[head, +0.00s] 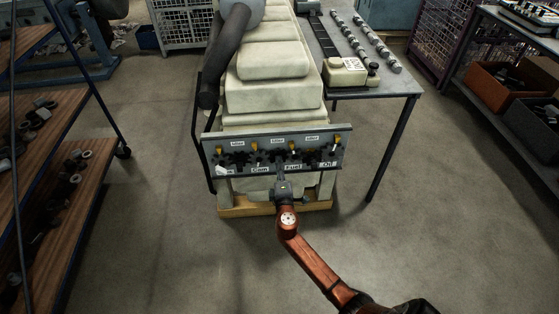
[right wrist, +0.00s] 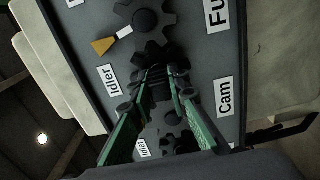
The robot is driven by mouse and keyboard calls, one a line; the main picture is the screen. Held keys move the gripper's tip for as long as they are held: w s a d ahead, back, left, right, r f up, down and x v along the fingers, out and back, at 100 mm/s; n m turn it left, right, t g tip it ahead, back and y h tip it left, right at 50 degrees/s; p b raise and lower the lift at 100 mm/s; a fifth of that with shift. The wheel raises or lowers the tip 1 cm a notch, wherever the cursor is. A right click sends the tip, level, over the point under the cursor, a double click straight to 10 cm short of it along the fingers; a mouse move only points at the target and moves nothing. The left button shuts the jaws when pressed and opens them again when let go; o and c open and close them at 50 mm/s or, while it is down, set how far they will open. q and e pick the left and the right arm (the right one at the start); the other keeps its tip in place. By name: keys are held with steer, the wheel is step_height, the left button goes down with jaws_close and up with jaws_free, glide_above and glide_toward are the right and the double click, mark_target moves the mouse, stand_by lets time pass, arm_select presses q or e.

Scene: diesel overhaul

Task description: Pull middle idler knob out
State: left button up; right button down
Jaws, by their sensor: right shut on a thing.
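The front panel (head: 215,167) of the pale engine carries a row of dark gears, with "Cam", "Fuel" and "Oil" labels below and small idler labels above. My right gripper (head: 280,171) reaches the panel between the "Cam" and "Fuel" labels. In the right wrist view its green fingers (right wrist: 164,84) close on a dark, ridged middle idler knob (right wrist: 166,70) below a dark gear (right wrist: 150,22). The fingers hide part of the knob, and how far it stands out is unclear. My left gripper is not in view.
Several yellow handles line the panel; one yellow handle (right wrist: 104,46) is close to the gripped knob. A grey table (head: 399,83) with parts stands right of the engine. Shelves (head: 65,155) stand at the left. The floor in front is clear.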

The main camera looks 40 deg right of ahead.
steer(key=shift+s+a, duration=0.1)
steer(key=shift+s, duration=0.05)
steer(key=shift+v, duration=0.95)
steer(key=c, duration=1.2)
jaws_free()
steer(key=shift+c, duration=0.2)
steer(key=v, duration=0.7)
steer(key=shift+p, duration=0.45)
